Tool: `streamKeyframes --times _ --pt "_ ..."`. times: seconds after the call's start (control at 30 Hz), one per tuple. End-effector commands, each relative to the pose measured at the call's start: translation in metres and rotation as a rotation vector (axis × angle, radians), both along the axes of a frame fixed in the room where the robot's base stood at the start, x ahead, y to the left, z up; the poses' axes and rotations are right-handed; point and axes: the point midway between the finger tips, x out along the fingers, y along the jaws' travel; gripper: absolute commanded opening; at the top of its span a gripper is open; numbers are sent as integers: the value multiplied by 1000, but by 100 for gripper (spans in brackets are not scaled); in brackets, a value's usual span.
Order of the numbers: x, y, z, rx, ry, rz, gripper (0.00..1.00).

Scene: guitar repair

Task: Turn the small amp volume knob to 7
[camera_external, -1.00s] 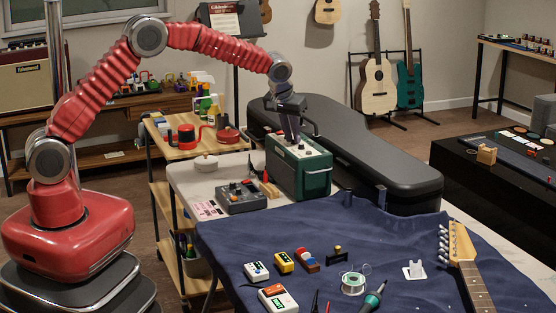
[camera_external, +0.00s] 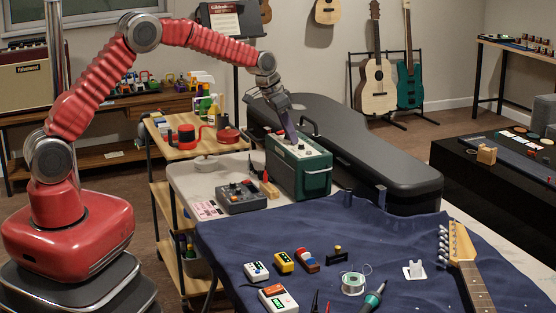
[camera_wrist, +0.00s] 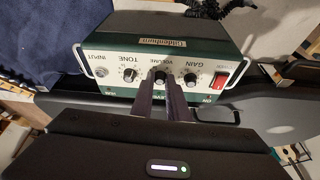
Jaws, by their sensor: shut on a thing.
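The small amp (camera_external: 300,168) is a green box with a pale top panel, standing on the table below my arm. In the wrist view its panel (camera_wrist: 112,62) appears upside down, with INPUT, TONE, VOLUME and GAIN labels. The volume knob (camera_wrist: 160,76) is the middle black knob, between the tone knob (camera_wrist: 129,76) and the gain knob (camera_wrist: 191,78). My gripper (camera_wrist: 160,84) is shut on the volume knob, with one finger at each side. The fingers hide part of the knob and its scale, so its setting cannot be read. My gripper also shows in the external view (camera_external: 292,140).
A red rocker switch (camera_wrist: 218,80) sits close beside the gain knob. A handle stands at each end of the panel. A grey pedal unit (camera_external: 241,197) lies left of the amp, and a dark guitar case (camera_external: 350,150) lies behind it.

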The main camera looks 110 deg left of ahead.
Motion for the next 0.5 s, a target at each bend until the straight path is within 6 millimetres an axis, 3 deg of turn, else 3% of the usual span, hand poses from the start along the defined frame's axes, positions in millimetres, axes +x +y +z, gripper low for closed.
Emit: streamKeyframes --times 0.5 --pt "-3 5 -2 -4 1 -376 0"
